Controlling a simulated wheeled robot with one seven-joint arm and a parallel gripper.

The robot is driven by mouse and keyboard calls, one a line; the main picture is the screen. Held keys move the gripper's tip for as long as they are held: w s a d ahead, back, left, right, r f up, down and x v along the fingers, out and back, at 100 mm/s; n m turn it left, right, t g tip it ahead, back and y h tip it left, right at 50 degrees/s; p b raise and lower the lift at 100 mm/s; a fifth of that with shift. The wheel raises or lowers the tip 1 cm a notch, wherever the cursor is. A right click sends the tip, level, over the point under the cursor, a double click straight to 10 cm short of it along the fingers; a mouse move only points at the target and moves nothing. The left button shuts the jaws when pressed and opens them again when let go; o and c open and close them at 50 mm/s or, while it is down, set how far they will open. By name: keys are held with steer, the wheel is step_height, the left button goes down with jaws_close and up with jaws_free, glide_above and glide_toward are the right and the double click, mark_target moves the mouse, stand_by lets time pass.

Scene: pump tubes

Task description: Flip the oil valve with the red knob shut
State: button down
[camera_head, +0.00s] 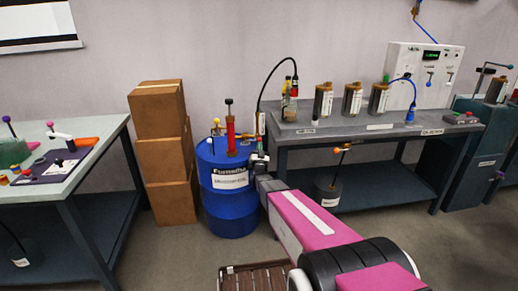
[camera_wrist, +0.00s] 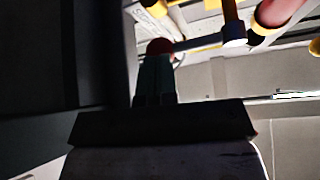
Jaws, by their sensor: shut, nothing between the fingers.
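A red knob (camera_wrist: 160,46) shows in the wrist view at the end of a dark lever (camera_wrist: 198,43). The lever runs right to a fitting with a pale end (camera_wrist: 234,40). My gripper (camera_wrist: 157,60) is shut and empty, with its fingertips right at the knob; I cannot tell if they touch it. In the head view my gripper (camera_head: 260,157) is beside the upper right of the blue oil drum (camera_head: 230,205). A red pump tube (camera_head: 230,138) stands upright on the drum. The valve's red knob cannot be made out in the head view.
Stacked cardboard boxes (camera_head: 158,115) stand left of the drum. A grey bench (camera_head: 330,136) with several canisters and a white control box (camera_head: 422,75) is on the right. A black hose (camera_head: 271,72) arches above my gripper. A brown slatted pallet (camera_head: 255,279) lies in front.

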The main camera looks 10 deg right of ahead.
step_height(320, 180, up, 7)
steer(key=a+n+g+y, duration=0.2)
steer(key=n+g+y, duration=0.1)
steer(key=n+y, duration=1.1)
steer(key=n, duration=0.5)
steer(key=shift+a+r+n, duration=0.15)
steer(key=shift+a+n, duration=0.15)
steer(key=shift+a, duration=0.05)
steer(key=v, duration=1.1)
steer(key=shift+r, duration=0.1)
